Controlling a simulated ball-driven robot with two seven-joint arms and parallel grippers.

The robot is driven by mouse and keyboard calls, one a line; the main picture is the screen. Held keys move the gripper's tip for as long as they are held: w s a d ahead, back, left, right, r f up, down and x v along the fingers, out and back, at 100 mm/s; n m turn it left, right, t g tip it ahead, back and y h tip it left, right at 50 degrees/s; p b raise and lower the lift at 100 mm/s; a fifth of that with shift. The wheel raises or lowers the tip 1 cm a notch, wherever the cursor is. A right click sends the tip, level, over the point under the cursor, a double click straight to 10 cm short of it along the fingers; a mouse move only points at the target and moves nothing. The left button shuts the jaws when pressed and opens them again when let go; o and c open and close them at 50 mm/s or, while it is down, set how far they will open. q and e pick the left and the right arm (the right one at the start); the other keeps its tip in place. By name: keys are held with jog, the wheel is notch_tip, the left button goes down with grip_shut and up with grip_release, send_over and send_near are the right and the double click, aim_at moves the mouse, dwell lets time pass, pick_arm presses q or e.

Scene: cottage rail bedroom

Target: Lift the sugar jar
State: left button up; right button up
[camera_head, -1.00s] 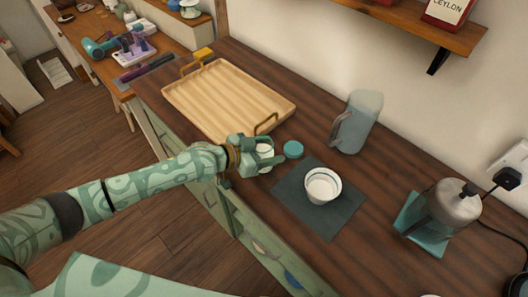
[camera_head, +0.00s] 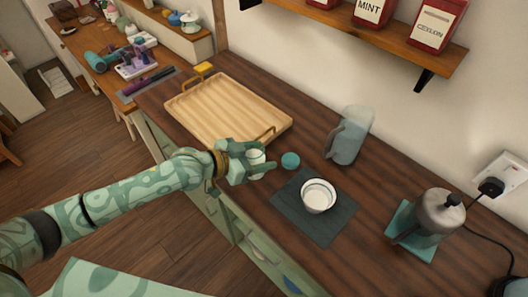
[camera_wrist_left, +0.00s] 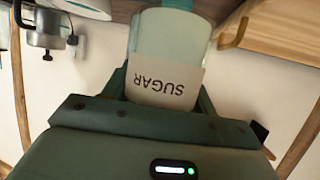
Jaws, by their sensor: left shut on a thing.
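The sugar jar (camera_head: 256,162) is a small pale jar, largely hidden by my fingers in the head view. In the left wrist view the jar (camera_wrist_left: 165,60) shows a white label reading SUGAR, upside down in the picture. My left gripper (camera_head: 255,163) is shut on the jar, with one finger on each side of it. The jar is at the counter's front edge, between the tray and the dark mat. I cannot tell how far its base is from the counter. My right gripper is not in view.
A wooden tray (camera_head: 190,106) lies behind the jar. A small teal round thing (camera_head: 290,160) is just right of the gripper. A white bowl (camera_head: 318,196) stands on a dark mat (camera_head: 292,222). A glass pitcher (camera_head: 350,137) and a metal pot (camera_head: 437,215) stand further right.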

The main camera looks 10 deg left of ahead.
pick_arm(q)
jog(key=s+a+r+p, duration=0.3)
jog(key=s+r, duration=0.2)
jog(key=s, duration=0.4)
jog(key=shift+s+a+r, duration=0.25)
jog(key=shift+a+r, duration=0.05)
jog(key=shift+r, duration=0.05)
